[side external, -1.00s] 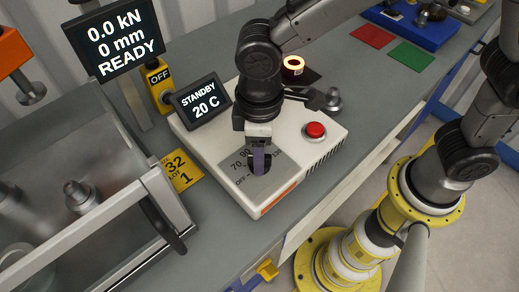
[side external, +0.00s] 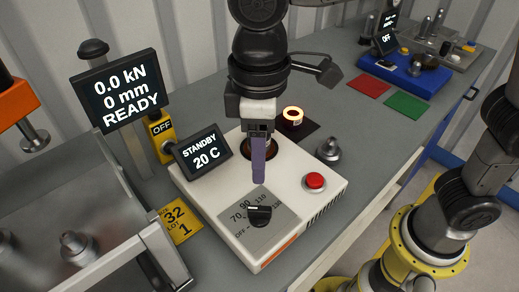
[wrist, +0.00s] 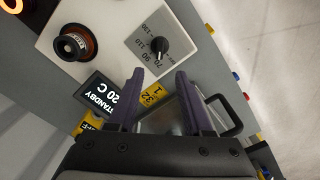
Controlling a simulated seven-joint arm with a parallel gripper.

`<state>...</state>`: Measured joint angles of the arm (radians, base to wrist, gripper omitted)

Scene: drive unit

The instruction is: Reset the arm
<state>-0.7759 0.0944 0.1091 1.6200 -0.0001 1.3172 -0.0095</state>
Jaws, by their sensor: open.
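My gripper (side external: 259,165) hangs above the white heater unit, fingers pointing down, with purple fingertips. In the wrist view my gripper (wrist: 155,88) shows its two purple fingers spread apart with nothing between them. The white unit (side external: 295,185) has a black dial knob (side external: 259,215) on a grey scale panel, a red button (side external: 315,182) and a display (side external: 203,152) reading STANDBY 20 C. The knob (wrist: 159,48) and a dark round socket with an orange-brown rim (wrist: 76,43) show in the wrist view. My gripper is apart from the knob.
A press display (side external: 117,90) reads 0.0 kN, 0 mm, READY. A glowing ring (side external: 292,116) stands on a dark pad behind the unit. A metal knobbed part (side external: 328,148) is to its right. Red (side external: 368,86) and green (side external: 407,105) mats lie farther back. A metal-framed press enclosure (side external: 75,215) stands left.

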